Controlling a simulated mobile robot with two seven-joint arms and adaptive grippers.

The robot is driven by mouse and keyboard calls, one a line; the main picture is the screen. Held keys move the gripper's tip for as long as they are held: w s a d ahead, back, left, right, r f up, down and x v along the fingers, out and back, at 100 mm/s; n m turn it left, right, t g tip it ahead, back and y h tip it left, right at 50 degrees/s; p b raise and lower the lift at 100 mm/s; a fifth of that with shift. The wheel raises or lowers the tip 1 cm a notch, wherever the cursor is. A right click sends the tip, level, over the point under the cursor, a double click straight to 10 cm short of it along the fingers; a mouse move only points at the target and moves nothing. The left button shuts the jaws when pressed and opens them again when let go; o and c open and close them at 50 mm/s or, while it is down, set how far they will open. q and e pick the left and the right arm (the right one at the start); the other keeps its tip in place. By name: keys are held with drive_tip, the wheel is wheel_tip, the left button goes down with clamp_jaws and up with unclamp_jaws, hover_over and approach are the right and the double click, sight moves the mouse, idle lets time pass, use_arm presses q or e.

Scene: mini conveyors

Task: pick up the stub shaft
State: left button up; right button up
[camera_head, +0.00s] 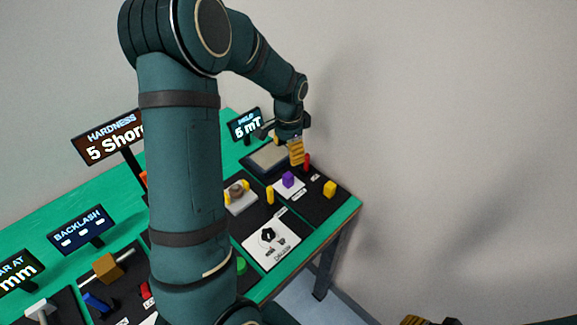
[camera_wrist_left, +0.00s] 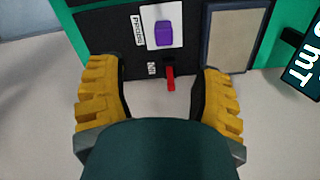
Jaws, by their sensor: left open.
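A small, thin red piece (camera_head: 307,161) stands at the back right edge of the table; it looks most like a short shaft, though I cannot be sure it is the stub shaft. It also shows in the left wrist view (camera_wrist_left: 170,78), beside a label reading IN. My left gripper (camera_head: 296,152) is open and points down near the red piece. In the wrist view its yellow ribbed fingers (camera_wrist_left: 160,82) lie on either side of the red piece in the picture, and none touches it visibly. My right gripper (camera_head: 430,321) is barely in view at the bottom edge.
A purple block (camera_head: 288,180) sits on a white card, with a yellow block (camera_head: 330,188) and a yellow upright piece (camera_head: 270,195) nearby. A framed grey pad (camera_head: 268,158) and a sign (camera_head: 246,124) lie behind. A wall is close beyond the table's right edge.

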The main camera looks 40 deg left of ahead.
sight(289, 175)
use_arm(q)
drive_tip(key=f, duration=0.4)
drive_tip(key=f+b, duration=0.1)
drive_tip(key=f, duration=0.4)
drive_tip(key=f+b, duration=0.1)
drive_tip(key=f, duration=0.3)
drive_tip(key=shift+w+a+f, duration=0.25)
drive_tip(key=shift+w+f, duration=0.05)
drive_tip(key=shift+f, duration=0.05)
drive_tip(key=shift+r, duration=0.1)
clamp_jaws()
use_arm(e)
drive_tip(key=shift+x, duration=1.1)
drive_tip(key=shift+s, duration=0.15)
